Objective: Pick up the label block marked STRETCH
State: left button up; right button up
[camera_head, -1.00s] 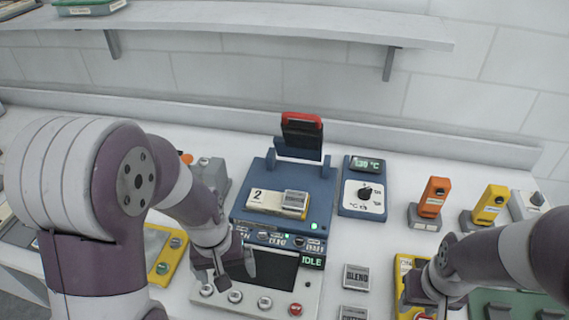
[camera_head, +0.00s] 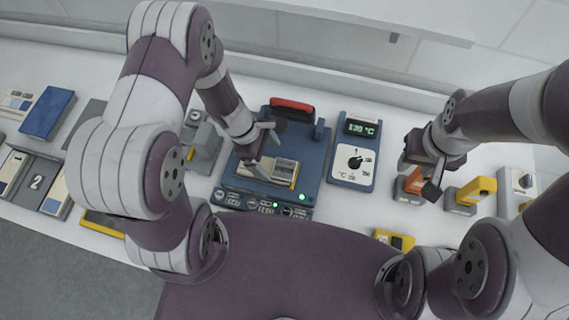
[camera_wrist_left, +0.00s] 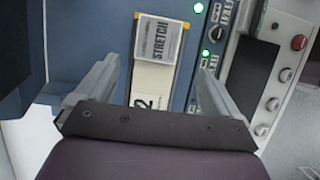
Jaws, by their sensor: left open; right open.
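The label block marked STRETCH (camera_wrist_left: 158,40) is a small grey and white block in the left wrist view. It lies on a cream cartridge (camera_wrist_left: 147,88) marked 2, on top of the blue machine. In the head view the grey ribbed block (camera_head: 286,170) is just right of my left gripper (camera_head: 268,148). My left gripper (camera_wrist_left: 160,70) is open and empty over the cartridge, its fingers either side of the cartridge, with the STRETCH block beyond the fingertips. My right gripper (camera_head: 422,172) is open and empty near the orange device.
The blue machine (camera_head: 312,170) has a red-handled part (camera_head: 291,106) at its back. A blue dial unit (camera_head: 354,152) stands right of it. Orange (camera_head: 412,183) and yellow (camera_head: 474,190) devices stand near my right gripper. A grey device (camera_head: 202,150) stands left.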

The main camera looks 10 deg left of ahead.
aim_at(283, 169)
pick_arm(q)
jog(key=shift+w+d+f, duration=0.2)
jog(key=shift+w+d, duration=0.25)
jog(key=shift+d, duration=0.35)
jog(key=x, duration=0.4)
jog(key=shift+s+d+f, duration=0.15)
jog(key=shift+s+f, duration=0.15)
jog(key=shift+w, duration=0.1)
jog(key=c, duration=1.3)
